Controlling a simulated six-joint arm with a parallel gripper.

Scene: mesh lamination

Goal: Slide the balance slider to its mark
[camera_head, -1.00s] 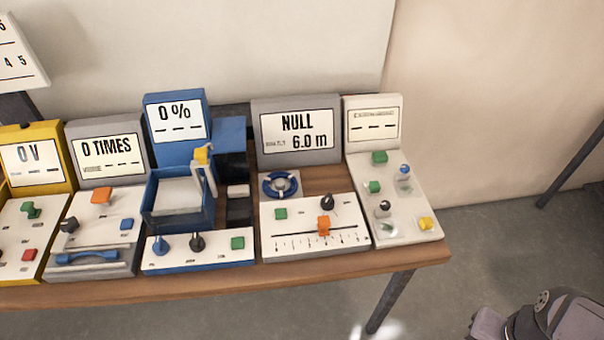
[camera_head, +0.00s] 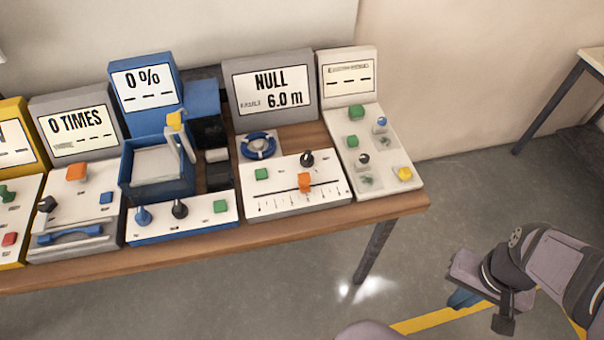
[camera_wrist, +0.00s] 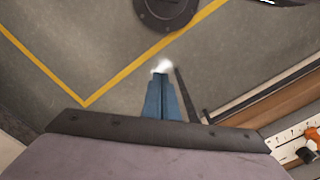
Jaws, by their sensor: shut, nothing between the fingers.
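The balance slider (camera_head: 305,182) is an orange knob on a horizontal slot with tick marks. It sits right of the middle of the scale on a white-topped panel (camera_head: 268,197). The display (camera_head: 270,85) behind it reads NULL and 6.0 m. In the wrist view the orange knob (camera_wrist: 309,155) shows at the lower right edge. My gripper (camera_wrist: 162,78) has its blue fingers together and empty, pointing over the floor. In the head view my gripper (camera_head: 463,299) is at the lower right, beyond the table's front edge and well apart from the slider.
A green button (camera_head: 261,174) and a black knob (camera_head: 307,158) sit behind the slot, with a blue ring dial (camera_head: 258,145) further back. A white panel (camera_head: 395,185) with several controls stands at right. A blue machine (camera_head: 185,222) stands at left. The floor before the table looks clear.

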